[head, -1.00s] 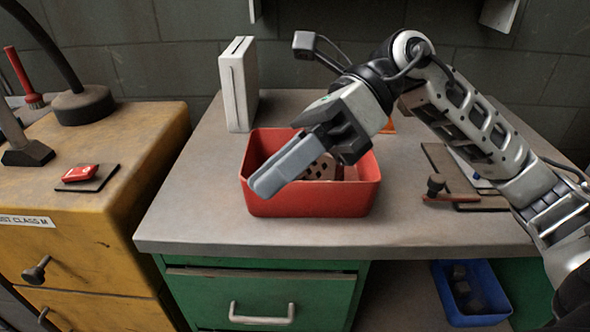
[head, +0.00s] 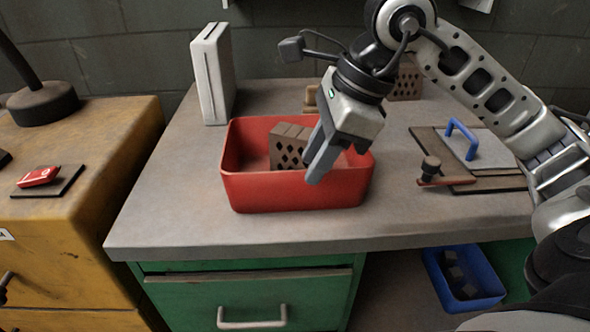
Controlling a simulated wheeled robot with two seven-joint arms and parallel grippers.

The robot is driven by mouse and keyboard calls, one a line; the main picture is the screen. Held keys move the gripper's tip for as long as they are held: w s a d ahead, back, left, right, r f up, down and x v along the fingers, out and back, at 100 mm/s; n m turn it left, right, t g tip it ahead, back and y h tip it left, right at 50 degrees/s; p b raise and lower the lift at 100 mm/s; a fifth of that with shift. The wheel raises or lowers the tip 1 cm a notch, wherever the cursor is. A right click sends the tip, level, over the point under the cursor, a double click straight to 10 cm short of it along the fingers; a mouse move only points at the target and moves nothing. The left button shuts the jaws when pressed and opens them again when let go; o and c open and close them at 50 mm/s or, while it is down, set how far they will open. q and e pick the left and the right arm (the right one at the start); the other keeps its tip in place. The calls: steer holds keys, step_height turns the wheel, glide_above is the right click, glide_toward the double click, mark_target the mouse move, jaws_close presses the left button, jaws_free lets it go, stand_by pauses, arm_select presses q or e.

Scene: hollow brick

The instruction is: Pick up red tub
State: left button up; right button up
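The red tub (head: 290,194) stands upright on the grey bench top, near its front edge. A brown hollow brick (head: 290,146) with diamond-shaped holes lies inside it. My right gripper (head: 317,172) points down over the right half of the tub. Its fingers overlap the tub's interior in the head view. They are seen nearly edge-on, so the gap between them and any contact with the tub are unclear. The gripper and wrist hide part of the tub's back right rim. My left gripper is not in view.
A white case (head: 212,75) stands upright behind the tub's left. Another holed brick (head: 406,82) is at the back. A board with a blue-handled float (head: 468,142) lies right. A blue bin (head: 462,279) sits below the bench. Bench room is free left of the tub.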

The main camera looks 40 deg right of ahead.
mark_target(302, 197)
steer(key=shift+d+x, duration=0.1)
steer(key=shift+x, duration=1.25)
steer(key=shift+d+x, duration=0.15)
steer(key=shift+x, duration=1.25)
steer(key=shift+w, duration=0.15)
jaws_close()
